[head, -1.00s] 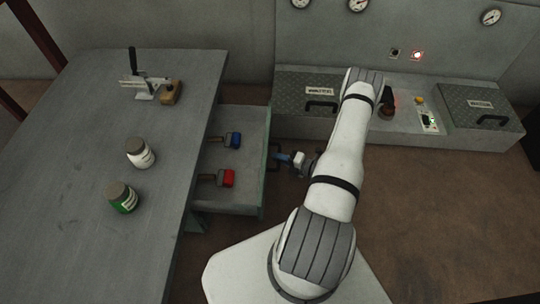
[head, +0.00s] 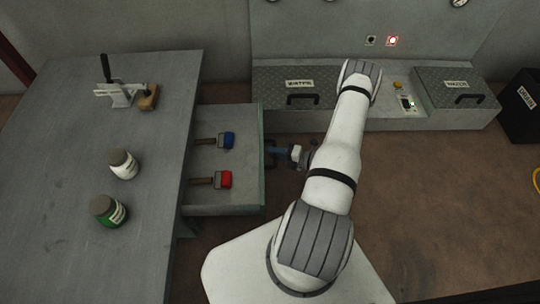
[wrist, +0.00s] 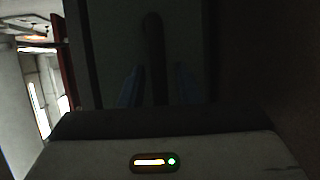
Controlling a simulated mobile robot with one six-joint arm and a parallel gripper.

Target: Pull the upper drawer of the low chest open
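The low chest (head: 60,230) is the wide grey unit at the left in the head view. Its upper drawer (head: 225,115) stands well out from the chest's right side. Inside lie a blue-headed tool (head: 228,140) and a red-headed tool (head: 223,180), both with wooden handles. My gripper (head: 275,153) is at the dark handle on the drawer's front. In the wrist view the handle (wrist: 153,55) stands upright between the two dim blue fingers of my gripper (wrist: 158,88), which look closed on it. The exact contact is dark.
On the chest top stand a white jar (head: 122,165), a green jar (head: 108,211) and a clamp-like device (head: 122,93) by a wooden block. Grey lidded boxes (head: 290,80) line the back wall. A black bin (head: 520,105) is at the right.

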